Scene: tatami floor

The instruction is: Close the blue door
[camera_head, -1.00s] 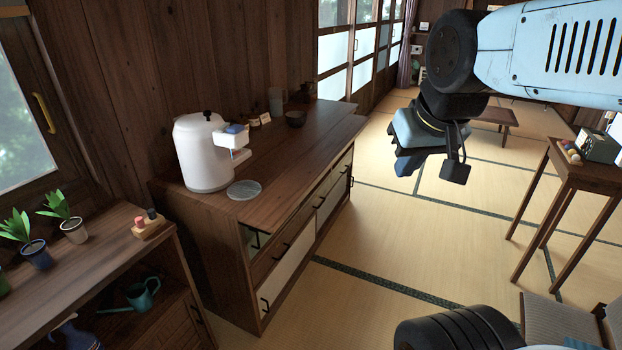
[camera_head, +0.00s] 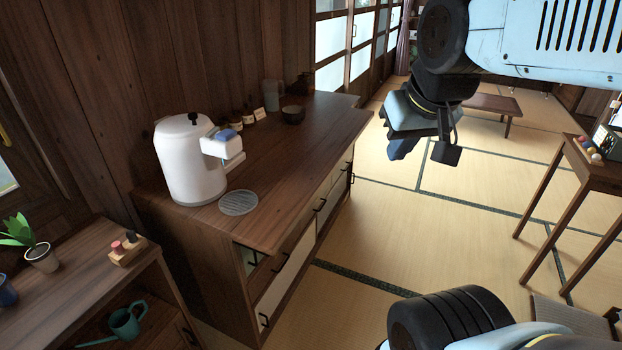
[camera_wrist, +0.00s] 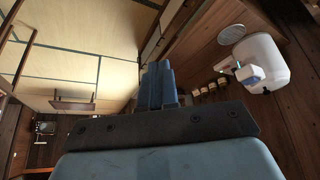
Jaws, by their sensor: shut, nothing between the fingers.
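I cannot make out a plainly blue door in any view. The wooden cabinet (camera_head: 232,265) has drawers and pale door panels (camera_head: 286,280) with dark handles along its front. A dark gap shows at the near end of that front, below the overhanging top; whether a door stands open there I cannot tell. My gripper (camera_head: 398,148) hangs in the air to the right of the cabinet, apart from it. In the wrist view its blue fingers (camera_wrist: 160,82) are together and hold nothing.
A white dispenser (camera_head: 188,165) and a round grate (camera_head: 238,203) stand on the cabinet top. A low shelf (camera_head: 70,275) with plants is at the left. A wooden side table (camera_head: 597,170) stands at the right. Tatami floor (camera_head: 420,225) between is clear.

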